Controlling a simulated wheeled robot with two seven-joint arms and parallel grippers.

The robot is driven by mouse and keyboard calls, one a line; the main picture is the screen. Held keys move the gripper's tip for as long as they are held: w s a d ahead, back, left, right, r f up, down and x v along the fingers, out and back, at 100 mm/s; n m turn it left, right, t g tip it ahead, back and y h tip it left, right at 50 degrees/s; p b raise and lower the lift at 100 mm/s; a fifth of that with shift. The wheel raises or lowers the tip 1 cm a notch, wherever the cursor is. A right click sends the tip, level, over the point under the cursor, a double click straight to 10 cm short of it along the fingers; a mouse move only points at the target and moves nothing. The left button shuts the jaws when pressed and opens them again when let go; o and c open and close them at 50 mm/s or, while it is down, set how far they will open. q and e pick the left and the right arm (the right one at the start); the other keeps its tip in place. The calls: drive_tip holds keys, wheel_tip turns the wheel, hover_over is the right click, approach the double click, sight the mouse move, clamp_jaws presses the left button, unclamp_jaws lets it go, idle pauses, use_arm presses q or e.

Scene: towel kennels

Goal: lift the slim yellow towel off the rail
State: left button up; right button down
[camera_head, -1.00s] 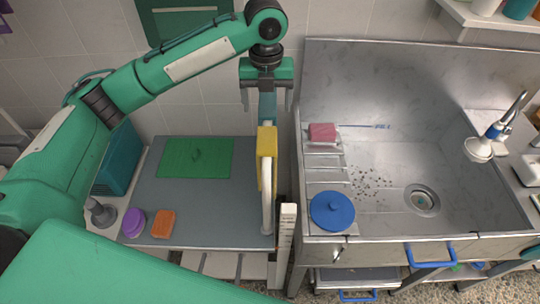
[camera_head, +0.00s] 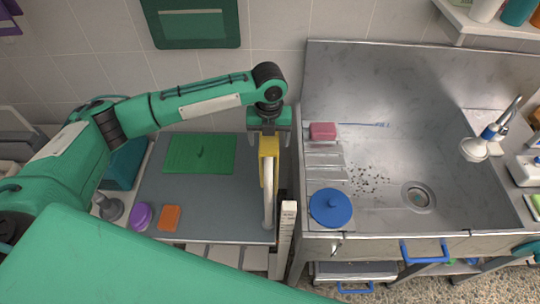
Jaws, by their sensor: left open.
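The yellow towel (camera_head: 268,148) hangs over the pale rail (camera_head: 268,208), near the rail's far end, at the right side of the grey table. My left gripper (camera_head: 269,134) is open, directly over the far end of the towel. Its body hides part of the rail and whatever hangs just behind the towel. I cannot tell whether the fingers touch the cloth. My right gripper is not in view.
A steel sink (camera_head: 400,170) stands close on the right, with a blue lidded pot (camera_head: 330,207) and a pink sponge (camera_head: 322,131) on its left side. A green mat (camera_head: 200,153), an orange sponge (camera_head: 169,217) and a purple round thing (camera_head: 140,216) lie on the grey table (camera_head: 205,195).

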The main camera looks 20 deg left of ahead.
use_arm(q)
drive_tip(key=shift+f, duration=0.7)
drive_tip(key=c, duration=1.4)
drive_tip(key=shift+o, duration=0.2)
drive_tip(key=shift+r, duration=0.1)
